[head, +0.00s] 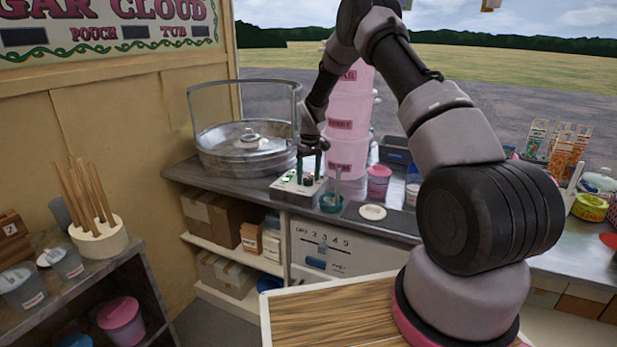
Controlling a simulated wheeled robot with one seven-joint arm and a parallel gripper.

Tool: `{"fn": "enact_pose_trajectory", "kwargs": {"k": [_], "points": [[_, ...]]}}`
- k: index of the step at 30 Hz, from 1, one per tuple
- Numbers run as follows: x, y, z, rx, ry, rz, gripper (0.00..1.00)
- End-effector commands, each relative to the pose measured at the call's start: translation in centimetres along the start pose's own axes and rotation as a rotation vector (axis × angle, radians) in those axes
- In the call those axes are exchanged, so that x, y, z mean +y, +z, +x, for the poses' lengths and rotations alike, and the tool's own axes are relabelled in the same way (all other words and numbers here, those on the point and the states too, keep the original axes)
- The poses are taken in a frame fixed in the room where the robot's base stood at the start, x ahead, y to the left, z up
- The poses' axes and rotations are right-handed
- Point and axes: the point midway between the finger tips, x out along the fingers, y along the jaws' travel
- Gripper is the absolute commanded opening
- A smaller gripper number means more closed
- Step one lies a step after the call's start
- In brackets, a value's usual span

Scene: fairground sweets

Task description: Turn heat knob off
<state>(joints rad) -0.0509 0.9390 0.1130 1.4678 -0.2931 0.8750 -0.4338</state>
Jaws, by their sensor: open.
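A small light-coloured control box (297,192) sits on the metal counter beside the candy floss machine (250,148). A green lit part (286,178) shows on its top left. A dark knob (308,181) shows on its top right; I take it for the heat knob, but its setting is too small to read. My gripper (309,169) points down just above the box, with its two dark fingers apart on either side of the knob's place. It is open and holds nothing. I cannot tell whether the fingers touch the knob.
Stacked pink tubs (348,125) stand close behind and right of my gripper. A small green pot (331,203) with an upright tool stands right of the box. The machine's wire guard (190,115) rises to the left. A white lid (372,212) lies on a dark mat farther right.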

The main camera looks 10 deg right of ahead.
Motion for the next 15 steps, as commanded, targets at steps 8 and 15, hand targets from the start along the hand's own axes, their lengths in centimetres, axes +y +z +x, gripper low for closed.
{"fn": "enact_pose_trajectory", "kwargs": {"k": [8, 15], "points": [[0.0, -0.1, -4.4, 0.005, 0.002, 0.0, 0.76], [0.0, -0.1, -8.8, 0.004, 0.001, 0.0, 0.76]]}}
